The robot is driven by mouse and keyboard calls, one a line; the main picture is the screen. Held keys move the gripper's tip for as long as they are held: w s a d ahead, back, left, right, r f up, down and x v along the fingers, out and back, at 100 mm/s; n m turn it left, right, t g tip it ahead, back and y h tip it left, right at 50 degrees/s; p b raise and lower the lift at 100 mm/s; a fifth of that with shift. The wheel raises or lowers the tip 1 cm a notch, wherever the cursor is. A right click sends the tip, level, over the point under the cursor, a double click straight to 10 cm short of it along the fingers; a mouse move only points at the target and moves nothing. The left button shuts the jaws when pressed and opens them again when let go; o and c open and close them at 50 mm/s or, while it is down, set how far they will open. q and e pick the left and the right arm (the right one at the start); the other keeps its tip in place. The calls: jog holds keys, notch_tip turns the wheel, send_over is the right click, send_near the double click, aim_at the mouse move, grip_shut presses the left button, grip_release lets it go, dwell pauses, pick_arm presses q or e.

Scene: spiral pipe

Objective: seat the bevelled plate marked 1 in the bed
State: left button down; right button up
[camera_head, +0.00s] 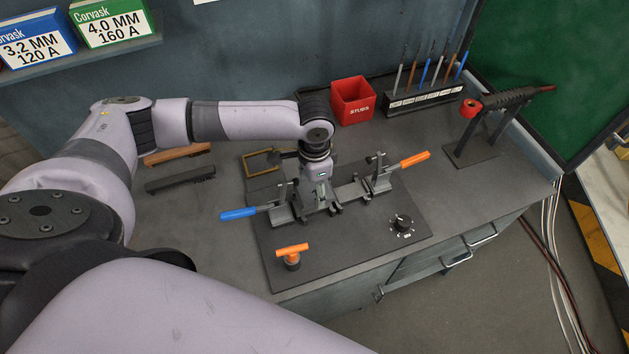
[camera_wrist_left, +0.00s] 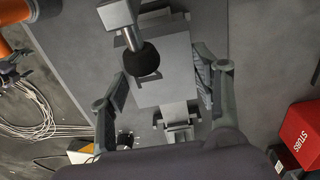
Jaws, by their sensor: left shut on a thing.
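My left gripper (camera_head: 321,192) reaches down over the left-middle part of the bed (camera_head: 350,193), a dark fixture on a base plate. In the left wrist view its two fingers (camera_wrist_left: 160,88) stand on either side of a plain grey plate (camera_wrist_left: 172,72) and are shut on it. No number shows on the plate. A clamp's black round pad (camera_wrist_left: 141,61) overlaps the plate's left part in that view; I cannot tell whether it touches. In the head view the gripper largely hides the plate, so full seating cannot be told. My right gripper is not in view.
Clamps with a blue handle (camera_head: 238,214) and an orange handle (camera_head: 414,159) flank the bed. An orange T-knob (camera_head: 292,251) and a dial (camera_head: 403,223) stand in front. Behind are a yellow-edged frame (camera_head: 261,162), red stubs bin (camera_head: 352,101) and rod rack (camera_head: 425,101).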

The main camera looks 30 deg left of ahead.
aim_at(314, 190)
pick_arm(q)
jog(key=shift+w+f, duration=0.1)
jog(key=shift+f, duration=0.6)
jog(key=shift+f+b, duration=0.3)
jog(key=shift+f, duration=0.1)
jog(key=shift+r+p, duration=0.1)
jog(key=shift+p, duration=0.35)
dwell(0.5)
jog(key=shift+p, duration=1.05)
dwell(0.4)
jog(key=shift+f+b, duration=0.4)
jog(key=shift+f, duration=0.75)
